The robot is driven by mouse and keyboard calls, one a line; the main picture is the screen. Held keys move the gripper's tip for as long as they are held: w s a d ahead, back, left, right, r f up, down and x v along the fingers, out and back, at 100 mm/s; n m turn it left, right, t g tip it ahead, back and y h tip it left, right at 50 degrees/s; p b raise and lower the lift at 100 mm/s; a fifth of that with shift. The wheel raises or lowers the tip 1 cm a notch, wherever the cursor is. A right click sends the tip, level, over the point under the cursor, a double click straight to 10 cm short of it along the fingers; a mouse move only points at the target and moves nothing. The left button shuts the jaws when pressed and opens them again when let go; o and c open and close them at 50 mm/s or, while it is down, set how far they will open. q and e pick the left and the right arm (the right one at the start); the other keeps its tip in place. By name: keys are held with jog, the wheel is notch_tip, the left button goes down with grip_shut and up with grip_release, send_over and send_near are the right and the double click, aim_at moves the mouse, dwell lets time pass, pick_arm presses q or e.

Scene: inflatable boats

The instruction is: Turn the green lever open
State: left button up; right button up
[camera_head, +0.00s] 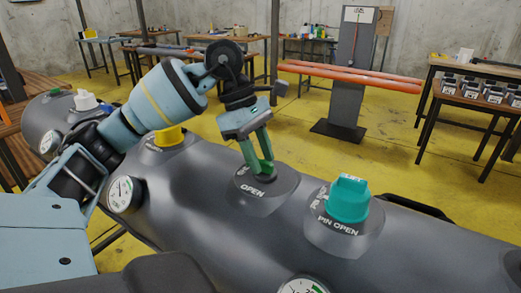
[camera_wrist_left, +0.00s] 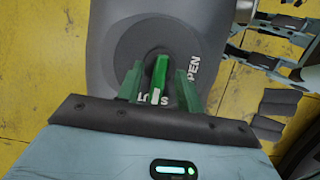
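The green lever (camera_wrist_left: 160,76) stands on a round dark valve base on the grey boat tube. In the head view the valve base (camera_head: 268,196) shows the word OPEN, and the lever is mostly hidden by my fingers. My left gripper (camera_head: 260,166) reaches down onto the valve from above. In the left wrist view its two green fingers stand on either side of the lever, with narrow gaps that suggest they are not shut on it. The lever points roughly along the fingers, and parts of the base lettering show beside it. My right gripper is not in view.
A teal knob (camera_head: 348,199) marked PIN OPEN sits right of the valve. A yellow cap (camera_head: 170,136) and a pressure gauge (camera_head: 124,194) are to the left. Another gauge (camera_head: 303,286) is at the bottom edge. Tables and a grey stand with orange bars (camera_head: 352,75) are behind.

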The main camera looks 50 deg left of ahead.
pick_arm(q)
jog(key=shift+f, duration=0.1)
grip_shut()
